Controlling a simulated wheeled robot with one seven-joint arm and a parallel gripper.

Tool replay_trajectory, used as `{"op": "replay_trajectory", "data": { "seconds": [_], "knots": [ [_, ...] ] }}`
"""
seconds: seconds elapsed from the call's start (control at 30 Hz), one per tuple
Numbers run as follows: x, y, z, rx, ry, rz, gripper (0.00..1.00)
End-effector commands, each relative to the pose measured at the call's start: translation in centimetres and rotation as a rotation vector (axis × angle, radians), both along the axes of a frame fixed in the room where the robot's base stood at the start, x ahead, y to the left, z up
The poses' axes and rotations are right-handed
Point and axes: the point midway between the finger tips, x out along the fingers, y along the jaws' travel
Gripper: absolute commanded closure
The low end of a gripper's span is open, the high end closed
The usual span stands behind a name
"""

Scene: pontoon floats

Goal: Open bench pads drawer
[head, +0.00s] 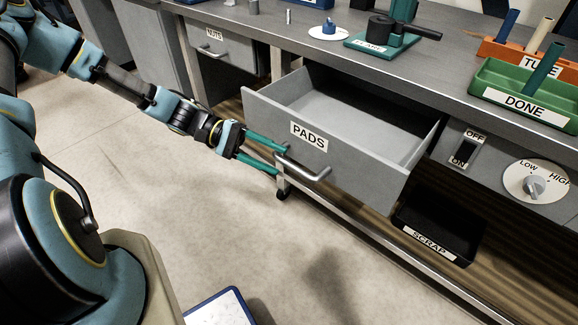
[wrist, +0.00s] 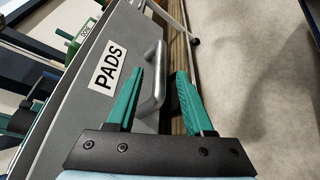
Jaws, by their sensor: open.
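The grey drawer labelled PADS (head: 340,135) is pulled well out of the bench, and its visible inside is empty. Its metal bar handle (head: 303,168) is on the front, below the label. My gripper (head: 281,161) is open at the left end of the handle, with its green fingers pointing at the drawer front. In the wrist view the handle (wrist: 154,85) shows between the two fingers of my gripper (wrist: 158,82). I cannot tell whether a finger touches the handle.
A NUTS drawer (head: 222,45) is shut at the left. A black SCRAP bin (head: 440,232) sits on the lower shelf. A switch (head: 465,149) and a dial (head: 535,182) are right of the drawer. A green DONE tray (head: 525,92) stands on top. Floor in front is mostly clear.

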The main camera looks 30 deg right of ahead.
Motion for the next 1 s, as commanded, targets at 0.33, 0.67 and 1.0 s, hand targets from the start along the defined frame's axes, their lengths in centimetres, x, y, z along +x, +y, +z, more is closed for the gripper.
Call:
{"op": "replay_trajectory", "data": {
  "seconds": [0.33,0.67,1.0],
  "knots": [
    [3.6,2.4,0.9,0.001,0.000,0.001,0.48],
    [3.7,2.6,1.0,0.001,0.001,0.000,0.48],
    [3.7,3.6,1.1,0.051,-0.043,-0.011,0.48]
  ]
}}
